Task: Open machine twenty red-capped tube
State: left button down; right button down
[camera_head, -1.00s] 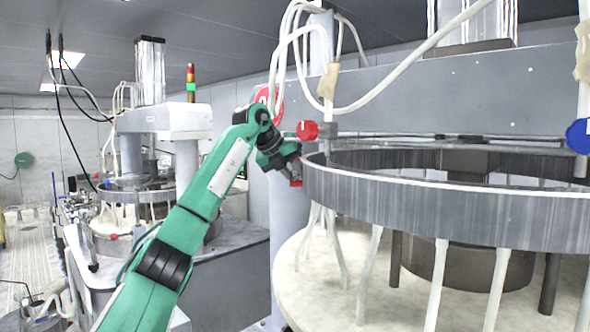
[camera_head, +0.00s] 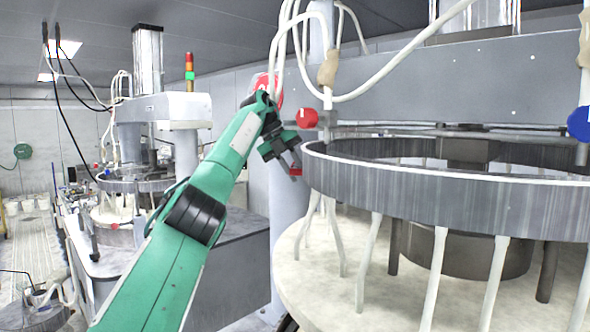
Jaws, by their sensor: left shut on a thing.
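A round red cap (camera_head: 307,118) sits on a fitting at the lower end of a pale tube (camera_head: 327,68), beside the large grey ring. My left gripper (camera_head: 293,164) is below and slightly left of this cap, close to the ring's left edge. Its dark fingers point down and right and are shut on a small red piece (camera_head: 296,172), which is mostly hidden by the fingers. The red cap is apart from the fingers. My right gripper is not in view.
The grey ring (camera_head: 450,205) stands over a pale round platen (camera_head: 330,285), with several white tubes hanging between them. A blue cap (camera_head: 580,124) is at the far right. A red round sign (camera_head: 265,85) is partly behind my left arm. Another machine (camera_head: 155,120) stands back left.

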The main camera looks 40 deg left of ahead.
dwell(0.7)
pick_arm(q)
jog(key=c, duration=1.4)
grip_release()
jog(key=shift+o, duration=0.3)
jog(key=shift+f, duration=0.1)
